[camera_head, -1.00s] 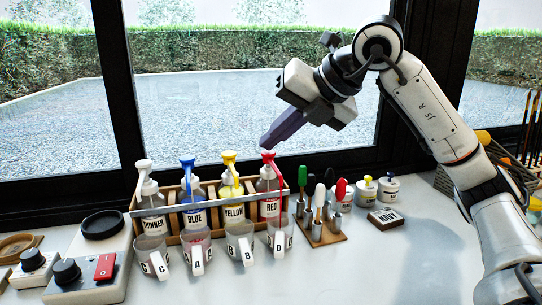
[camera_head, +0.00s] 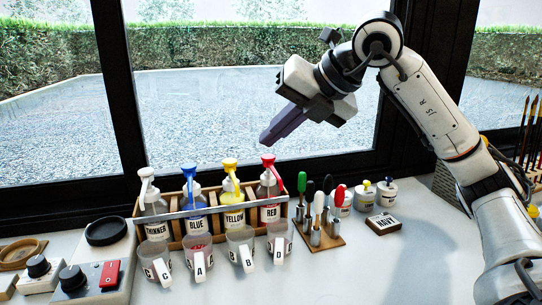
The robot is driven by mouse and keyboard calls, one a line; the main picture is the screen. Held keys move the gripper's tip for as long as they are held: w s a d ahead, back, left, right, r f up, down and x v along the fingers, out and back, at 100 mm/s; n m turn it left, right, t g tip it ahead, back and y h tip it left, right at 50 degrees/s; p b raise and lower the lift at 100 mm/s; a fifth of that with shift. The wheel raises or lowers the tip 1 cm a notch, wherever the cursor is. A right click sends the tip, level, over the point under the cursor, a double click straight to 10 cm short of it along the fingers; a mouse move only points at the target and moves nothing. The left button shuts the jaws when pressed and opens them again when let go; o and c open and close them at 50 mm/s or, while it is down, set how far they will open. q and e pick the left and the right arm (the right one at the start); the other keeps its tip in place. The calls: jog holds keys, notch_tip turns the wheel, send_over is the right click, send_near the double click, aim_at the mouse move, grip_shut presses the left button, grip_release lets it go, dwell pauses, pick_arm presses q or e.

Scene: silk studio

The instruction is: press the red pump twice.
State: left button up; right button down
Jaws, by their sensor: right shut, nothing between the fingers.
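The red pump (camera_head: 268,160) tops the bottle labelled RED (camera_head: 270,211), at the right end of the rack, with its spout toward the cup marked D (camera_head: 279,240). My right gripper (camera_head: 268,138) is shut and empty, its purple fingers slanting down to the left. The fingertips appear just above the red pump head, with a small gap in the picture; depth between them is hard to judge. My left gripper is out of view.
A wooden rack (camera_head: 180,214) also holds thinner, blue and yellow pump bottles. Several cups stand before it. A tool stand (camera_head: 321,239) and NAVY block (camera_head: 384,223) lie right. Control boxes (camera_head: 101,285) are at left. Windows rise behind; the front right counter is clear.

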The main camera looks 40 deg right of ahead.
aim_at(274, 158)
notch_tip(274, 158, up, 4)
jog(key=p, duration=0.4)
jog(key=shift+r+p, duration=0.95)
jog(key=shift+p, duration=0.1)
dwell(1.8)
